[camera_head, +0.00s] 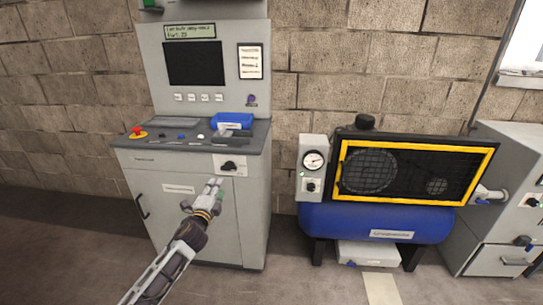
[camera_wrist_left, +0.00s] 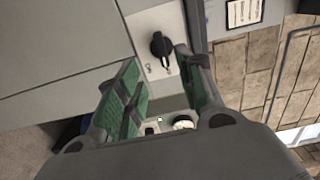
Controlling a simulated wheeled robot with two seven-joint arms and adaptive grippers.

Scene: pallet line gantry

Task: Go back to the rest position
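My left gripper (camera_head: 214,185) reaches in from the lower left, in front of the grey control cabinet (camera_head: 180,215). Its fingers point up toward a black rotary switch (camera_head: 229,166) on a white plate at the cabinet's upper right. In the left wrist view the gripper (camera_wrist_left: 156,60) has its green-padded fingers spread apart with nothing between them. The black switch (camera_wrist_left: 160,45) shows beyond the fingertips, apart from them. My right gripper is in neither view.
The cabinet has a red emergency button (camera_head: 137,132), a blue bin (camera_head: 232,121) and a dark screen (camera_head: 195,63). A blue compressor (camera_head: 340,222) with a yellow-framed guard (camera_head: 420,147) and gauge (camera_head: 313,160) stands right. Grey cabinet (camera_head: 500,259) stands far right. Floor shows at lower left.

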